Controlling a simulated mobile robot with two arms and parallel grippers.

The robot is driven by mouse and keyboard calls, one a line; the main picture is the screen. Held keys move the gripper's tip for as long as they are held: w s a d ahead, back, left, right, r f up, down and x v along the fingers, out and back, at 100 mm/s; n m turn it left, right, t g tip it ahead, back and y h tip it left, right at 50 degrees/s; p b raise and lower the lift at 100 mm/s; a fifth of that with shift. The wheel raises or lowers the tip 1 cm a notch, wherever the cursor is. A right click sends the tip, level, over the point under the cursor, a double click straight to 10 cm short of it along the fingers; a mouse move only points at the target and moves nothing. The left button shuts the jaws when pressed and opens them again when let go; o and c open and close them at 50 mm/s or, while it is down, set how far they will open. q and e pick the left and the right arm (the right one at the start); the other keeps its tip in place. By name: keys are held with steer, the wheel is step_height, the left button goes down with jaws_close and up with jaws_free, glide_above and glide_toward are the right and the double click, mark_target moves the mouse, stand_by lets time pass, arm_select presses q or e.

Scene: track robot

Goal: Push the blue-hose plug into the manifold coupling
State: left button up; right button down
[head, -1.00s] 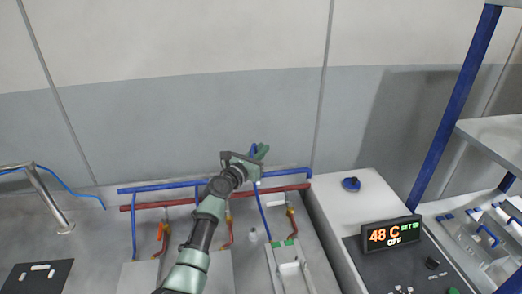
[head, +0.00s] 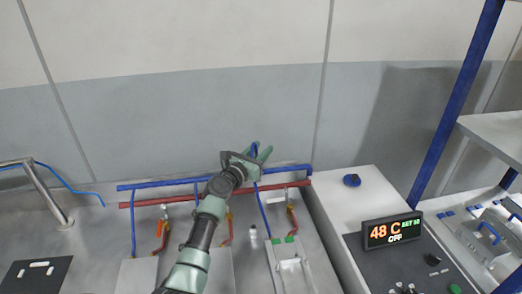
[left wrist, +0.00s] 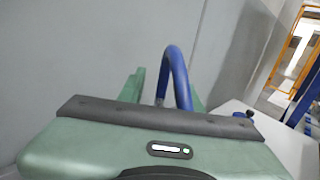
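My left gripper (head: 259,152) is over the blue rail of the manifold (head: 155,185), near its right half. Its green fingers stand apart, with the blue hose (left wrist: 176,72) between them. In the left wrist view the hose rises in an arch between the fingers, and its lower ends are hidden by the gripper body. In the head view only a small bit of that hose (head: 254,149) shows at the fingers. The plug and its coupling are hidden, so I cannot tell how far the plug is seated. My right gripper is not in view.
A red rail (head: 150,203) runs below the blue one, with hoses and brass fittings hanging down. To the right are a white block with a blue knob (head: 352,180) and a display unit (head: 392,231). A metal tap (head: 48,195) stands left. The wall is close behind.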

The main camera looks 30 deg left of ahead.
mark_target(256, 155)
arm_select(q)
steer(key=s, duration=0.7)
steer(key=shift+s+a, duration=0.25)
steer(key=shift+s, duration=0.05)
steer(key=shift+f, duration=0.1)
